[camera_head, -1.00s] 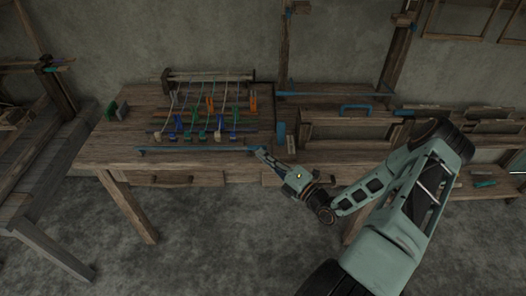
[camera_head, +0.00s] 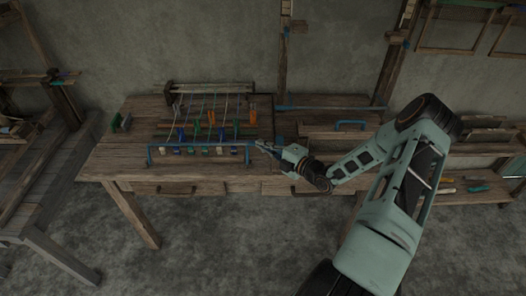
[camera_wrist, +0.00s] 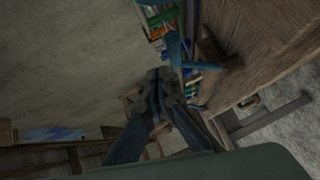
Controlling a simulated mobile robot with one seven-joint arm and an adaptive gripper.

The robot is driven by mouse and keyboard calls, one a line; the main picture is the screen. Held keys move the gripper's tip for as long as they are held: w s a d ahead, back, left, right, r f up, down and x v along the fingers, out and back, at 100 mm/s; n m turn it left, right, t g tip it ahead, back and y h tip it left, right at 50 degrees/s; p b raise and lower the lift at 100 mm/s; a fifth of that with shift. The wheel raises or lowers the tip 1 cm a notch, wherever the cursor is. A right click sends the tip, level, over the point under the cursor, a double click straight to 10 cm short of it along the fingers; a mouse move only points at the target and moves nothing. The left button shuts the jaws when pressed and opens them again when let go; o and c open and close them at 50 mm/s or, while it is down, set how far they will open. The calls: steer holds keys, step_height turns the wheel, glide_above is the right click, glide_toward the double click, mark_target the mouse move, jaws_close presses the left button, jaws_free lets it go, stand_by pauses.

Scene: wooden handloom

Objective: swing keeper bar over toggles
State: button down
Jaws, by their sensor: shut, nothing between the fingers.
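The keeper bar (camera_head: 200,145) is a thin blue bar with a bent arm at each end. It stands raised along the front of the toggle row, not lying flat on the table. Several toggles (camera_head: 205,151), white, blue and green, sit in a row just behind or under it; exact contact is unclear. My gripper (camera_head: 257,144) is shut and empty at the bar's right end, touching or very close to it. In the wrist view my gripper (camera_wrist: 158,78) points past a blue end piece of the bar (camera_wrist: 175,48).
The wooden table (camera_head: 110,160) carries a frame with cords (camera_head: 210,90) and coloured pegs behind the toggles. A wooden box with a blue handle (camera_head: 350,123) is at the right. The table front is clear.

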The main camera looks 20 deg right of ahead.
steer(key=shift+w+d+f+b, duration=0.1)
steer(key=shift+w+d+b, duration=0.1)
steer(key=shift+w, duration=0.4)
steer(key=shift+w+d+f+b, duration=0.1)
steer(key=shift+w+d+b, duration=0.05)
steer(key=shift+w, duration=0.45)
steer(key=shift+w, duration=0.1)
steer(key=shift+r, duration=0.1)
steer(key=s+d+r+p, duration=0.2)
steer(key=s+d+r, duration=0.3)
steer(key=s+r, duration=0.3)
steer(key=shift+r, duration=0.55)
